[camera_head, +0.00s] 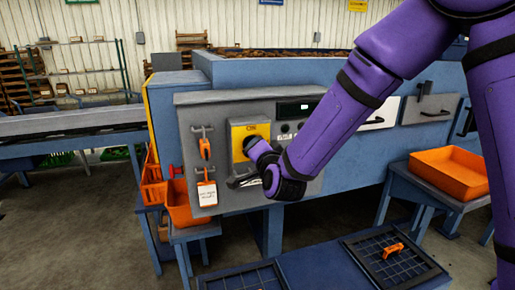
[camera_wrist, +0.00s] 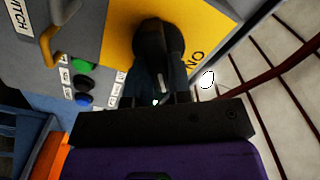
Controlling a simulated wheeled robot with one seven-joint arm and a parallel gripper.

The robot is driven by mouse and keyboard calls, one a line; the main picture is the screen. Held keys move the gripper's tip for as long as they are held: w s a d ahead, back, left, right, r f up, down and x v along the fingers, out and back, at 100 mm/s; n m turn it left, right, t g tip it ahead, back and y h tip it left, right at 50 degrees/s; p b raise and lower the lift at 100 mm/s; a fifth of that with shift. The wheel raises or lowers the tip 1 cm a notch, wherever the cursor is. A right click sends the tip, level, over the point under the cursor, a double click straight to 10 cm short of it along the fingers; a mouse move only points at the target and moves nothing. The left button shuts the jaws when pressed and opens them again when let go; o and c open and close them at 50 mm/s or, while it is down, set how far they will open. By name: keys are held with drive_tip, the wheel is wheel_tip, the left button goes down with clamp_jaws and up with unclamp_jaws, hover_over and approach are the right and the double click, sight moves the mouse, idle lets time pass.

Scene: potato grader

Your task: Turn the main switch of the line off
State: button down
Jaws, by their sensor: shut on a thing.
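The main switch is a dark round knob (camera_wrist: 157,38) on a yellow plate (camera_wrist: 118,38). The lettering beside it in the wrist view appears upside down and reads as ON. In the head view the yellow plate (camera_head: 237,134) is on the grey control panel (camera_head: 186,118), and my gripper (camera_head: 253,146) covers most of the knob. In the wrist view the dark fingers of my gripper (camera_wrist: 160,75) sit on either side of the knob and are shut on it. The knob's exact angle is hard to tell, as the fingers hide part of it.
Orange padlocks (camera_head: 205,149) hang on the panel left of the plate; one carries a white tag (camera_head: 207,194). Green (camera_wrist: 83,66) and blue (camera_wrist: 79,83) buttons are near my fingers. Orange trays (camera_head: 448,174) stand right and left. A grated blue platform (camera_head: 330,270) lies below.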

drive_tip(key=shift+f+m, duration=0.15)
drive_tip(key=shift+m, duration=1.65)
drive_tip(key=shift+f+m, duration=0.1)
drive_tip(key=shift+m, duration=1.7)
drive_tip(key=c, duration=1)
unclamp_jaws()
drive_tip(key=shift+c, duration=0.2)
drive_tip(key=shift+s, duration=0.1)
drive_tip(key=v, duration=1)
drive_tip(key=shift+s+d, duration=0.15)
drive_tip(key=shift+s, duration=0.15)
drive_tip(key=shift+r, duration=0.1)
